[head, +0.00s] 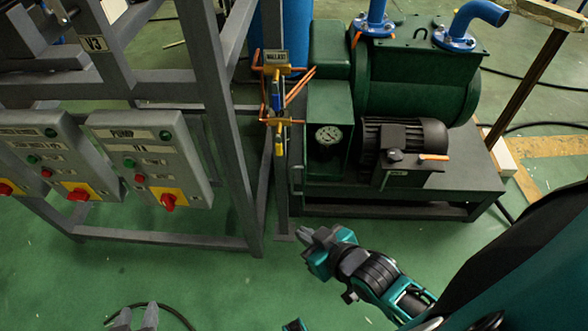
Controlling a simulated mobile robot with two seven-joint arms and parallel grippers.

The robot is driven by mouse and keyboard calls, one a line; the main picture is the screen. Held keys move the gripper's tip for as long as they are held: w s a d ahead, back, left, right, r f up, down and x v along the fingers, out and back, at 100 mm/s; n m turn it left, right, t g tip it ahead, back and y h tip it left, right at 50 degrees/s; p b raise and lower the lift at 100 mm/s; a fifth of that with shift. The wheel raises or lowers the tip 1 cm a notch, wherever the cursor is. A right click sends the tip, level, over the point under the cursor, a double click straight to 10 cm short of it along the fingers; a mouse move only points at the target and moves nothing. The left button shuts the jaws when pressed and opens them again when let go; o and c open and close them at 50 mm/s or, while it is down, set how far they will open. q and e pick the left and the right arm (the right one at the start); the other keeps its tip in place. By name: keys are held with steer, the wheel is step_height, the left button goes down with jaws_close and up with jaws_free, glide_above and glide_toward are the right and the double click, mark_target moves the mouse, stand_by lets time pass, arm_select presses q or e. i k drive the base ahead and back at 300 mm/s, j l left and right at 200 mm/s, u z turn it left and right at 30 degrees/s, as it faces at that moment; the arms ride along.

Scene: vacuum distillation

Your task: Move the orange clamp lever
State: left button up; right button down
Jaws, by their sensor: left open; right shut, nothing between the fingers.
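A small orange lever-like piece (357,39) shows at the blue pipe flange on top of the green vacuum pump (415,85). Another short orange piece (433,157) lies across the box on the black motor (405,140). I cannot tell for certain which of them is the clamp lever. My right gripper (307,237) is shut and empty, over the floor in front of the pump's base, apart from both pieces.
A grey frame (225,130) with control boxes (150,155) carrying red knobs stands at left. A brown post (525,85) stands at right. Green floor (220,285) in front is mostly clear, with a black cable.

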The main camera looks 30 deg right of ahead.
mark_target(421, 159)
steer(key=i+j, duration=0.1)
steer(key=j, duration=0.35)
steer(key=i+j, duration=0.1)
steer(key=j, duration=0.35)
steer(key=z, duration=0.4)
steer(key=j+z, duration=0.15)
steer(key=z, duration=0.6)
steer(key=j+z, duration=0.1)
steer(key=z, duration=0.3)
steer(key=i+l+u, duration=0.1)
steer(key=l, duration=0.25)
steer(key=i+l+u, duration=0.1)
steer(key=i+l, duration=0.2)
steer(key=i+l+u, duration=0.1)
steer(key=l, duration=0.35)
steer(key=i+l+u, duration=0.1)
steer(key=l, duration=0.3)
steer(key=i+l+u, duration=0.1)
steer(key=i+l, duration=0.15)
steer(key=l, duration=0.15)
steer(key=i+l+u, duration=0.15)
steer(key=l, duration=0.3)
steer(key=l+u, duration=0.1)
steer(key=l, duration=0.3)
steer(key=i, duration=0.05)
